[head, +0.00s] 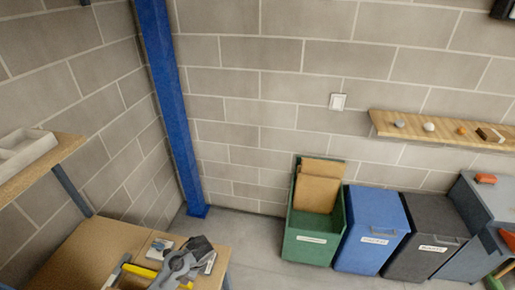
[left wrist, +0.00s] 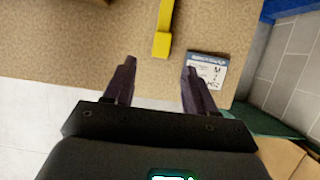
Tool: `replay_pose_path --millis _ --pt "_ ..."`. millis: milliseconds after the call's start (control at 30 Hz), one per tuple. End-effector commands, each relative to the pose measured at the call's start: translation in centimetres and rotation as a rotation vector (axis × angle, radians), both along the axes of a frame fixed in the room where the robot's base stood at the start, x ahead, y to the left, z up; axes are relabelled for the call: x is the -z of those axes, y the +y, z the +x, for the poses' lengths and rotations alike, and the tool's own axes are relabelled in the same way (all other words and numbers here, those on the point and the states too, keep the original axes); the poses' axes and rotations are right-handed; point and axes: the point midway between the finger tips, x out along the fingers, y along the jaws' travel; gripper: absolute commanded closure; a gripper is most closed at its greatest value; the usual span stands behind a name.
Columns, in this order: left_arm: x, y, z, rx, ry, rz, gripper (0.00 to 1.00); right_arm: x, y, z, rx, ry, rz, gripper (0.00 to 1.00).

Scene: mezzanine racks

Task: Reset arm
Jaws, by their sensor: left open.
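My left gripper (left wrist: 158,80) shows in the left wrist view with its two dark fingers spread apart and nothing between them. It is over the edge of a tan worktop (left wrist: 90,50). A yellow bar-like object (left wrist: 162,40) lies on the worktop beyond the fingertips. A printed card (left wrist: 206,68) lies by the right fingertip, partly behind it. In the head view a grey and dark shape (head: 182,264) is over the worktop (head: 90,250) at the lower left; I cannot tell whether it is part of my gripper. My right gripper is in neither view.
A green bin (head: 303,250) holding cardboard, a blue bin (head: 370,232) and a black bin (head: 425,240) stand against the back wall. A blue post (head: 163,90) stands in the corner. A wooden shelf (head: 440,130) holds small items. Some floor (head: 225,228) is clear.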

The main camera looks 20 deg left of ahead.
Motion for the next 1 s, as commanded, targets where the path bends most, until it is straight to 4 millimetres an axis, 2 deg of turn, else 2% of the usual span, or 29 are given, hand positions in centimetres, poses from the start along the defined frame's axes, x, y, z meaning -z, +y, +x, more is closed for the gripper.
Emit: replay_pose_path --millis 167,267,300,367,433,533,600,667,767,800,900,1000 --pt "3.7 -0.8 -5.2 0.003 0.099 -0.013 0.44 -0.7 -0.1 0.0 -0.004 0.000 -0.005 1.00" --pt "6.0 -2.6 -10.6 0.016 0.167 -0.039 0.44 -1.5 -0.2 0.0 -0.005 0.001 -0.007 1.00" --pt "6.5 -3.7 -12.9 0.020 0.182 -0.057 0.44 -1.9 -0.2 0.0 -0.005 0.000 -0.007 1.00" --pt "6.5 -5.6 -16.1 0.015 0.181 -0.087 0.44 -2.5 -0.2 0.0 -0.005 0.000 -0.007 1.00" --pt "5.6 -8.0 -19.5 -0.036 0.146 -0.127 0.44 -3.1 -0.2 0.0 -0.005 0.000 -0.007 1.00" --pt "2.6 -11.1 -23.1 -0.187 0.043 -0.190 0.44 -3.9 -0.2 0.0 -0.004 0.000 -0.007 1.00" --pt "-0.3 -12.8 -24.4 -0.323 -0.048 -0.235 0.44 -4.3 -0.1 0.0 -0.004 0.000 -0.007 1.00" --pt "-3.1 -13.9 -24.9 -0.452 -0.134 -0.276 0.44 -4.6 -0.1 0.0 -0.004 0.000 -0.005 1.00" --pt "-8.0 -14.9 -24.3 -0.672 -0.284 -0.350 0.44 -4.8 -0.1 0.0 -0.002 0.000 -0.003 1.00" --pt "-10.0 -15.2 -23.7 -0.760 -0.349 -0.384 0.44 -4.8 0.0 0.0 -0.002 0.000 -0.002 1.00" --pt "-14.1 -15.3 -21.7 -0.950 -0.483 -0.465 0.44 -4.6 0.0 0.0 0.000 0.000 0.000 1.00" --pt "-15.5 -15.2 -21.1 -1.093 -0.540 -0.503 0.44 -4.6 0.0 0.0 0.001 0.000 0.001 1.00"
